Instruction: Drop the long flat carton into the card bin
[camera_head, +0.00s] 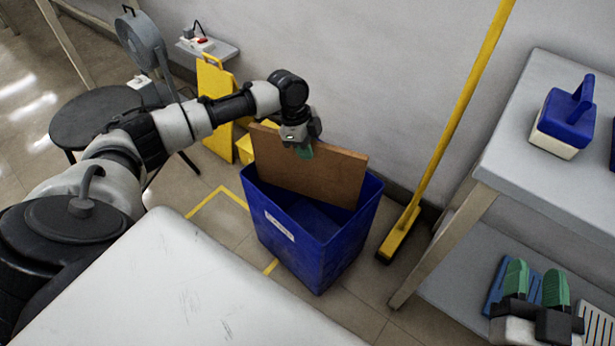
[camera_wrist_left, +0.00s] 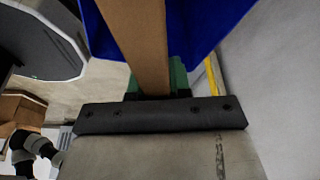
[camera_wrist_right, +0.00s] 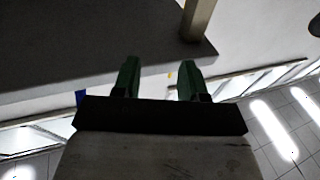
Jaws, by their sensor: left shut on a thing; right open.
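The long flat carton (camera_head: 330,174) is a brown panel standing on edge, slightly tilted, with its lower part inside the blue card bin (camera_head: 288,240). The bin has a white label on its front and stands on the floor. My left gripper (camera_head: 304,150) is shut on the carton's top edge. In the left wrist view the carton (camera_wrist_left: 142,45) runs up from between the green fingers of my left gripper (camera_wrist_left: 155,80), with the blue bin (camera_wrist_left: 210,25) beyond it. My right gripper (camera_head: 536,286) is open and empty at the lower right, also in the right wrist view (camera_wrist_right: 160,80).
A yellow broom (camera_head: 440,150) leans against the wall right of the bin. A yellow floor sign (camera_head: 213,110) and a black stool (camera_head: 95,125) are behind left. A shelf (camera_head: 550,190) with a blue-topped canister (camera_head: 563,118) stands right. A white surface (camera_head: 190,290) is in front.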

